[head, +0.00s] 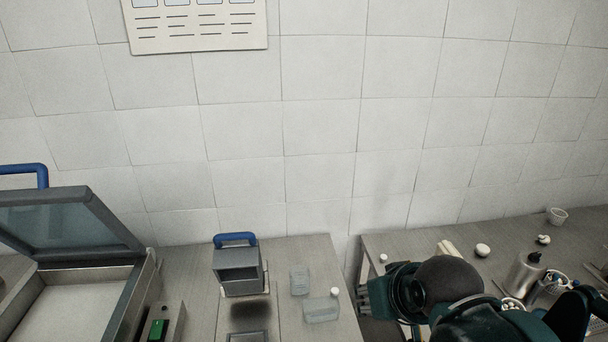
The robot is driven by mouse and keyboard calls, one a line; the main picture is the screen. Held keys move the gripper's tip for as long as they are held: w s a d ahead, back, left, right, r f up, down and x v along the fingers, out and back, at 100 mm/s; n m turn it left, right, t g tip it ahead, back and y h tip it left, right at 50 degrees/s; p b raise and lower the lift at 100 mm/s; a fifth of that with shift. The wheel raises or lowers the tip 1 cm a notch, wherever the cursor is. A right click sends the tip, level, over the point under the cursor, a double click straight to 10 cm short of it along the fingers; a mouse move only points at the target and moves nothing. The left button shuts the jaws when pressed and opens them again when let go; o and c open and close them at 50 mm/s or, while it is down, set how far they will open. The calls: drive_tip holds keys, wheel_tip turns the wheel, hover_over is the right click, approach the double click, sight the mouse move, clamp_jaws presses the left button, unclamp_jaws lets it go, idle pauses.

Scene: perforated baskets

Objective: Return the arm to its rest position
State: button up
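My arm shows at the lower right of the head view, dark green and black, reaching in from the right edge over the right counter. Its end, my gripper (372,300), points left over the gap between the two counters. The fingers are small and partly hidden by the arm, so I cannot tell whether they are open or shut. Nothing is clearly seen in them.
On the left counter (190,300) stand an open-lidded machine (85,225), a grey box with a blue handle (237,268) and clear baskets (321,310). A tiled wall rises behind.

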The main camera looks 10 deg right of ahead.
drive_tip(key=shift+f+b, duration=1.9)
drive_tip(key=shift+f, duration=0.3)
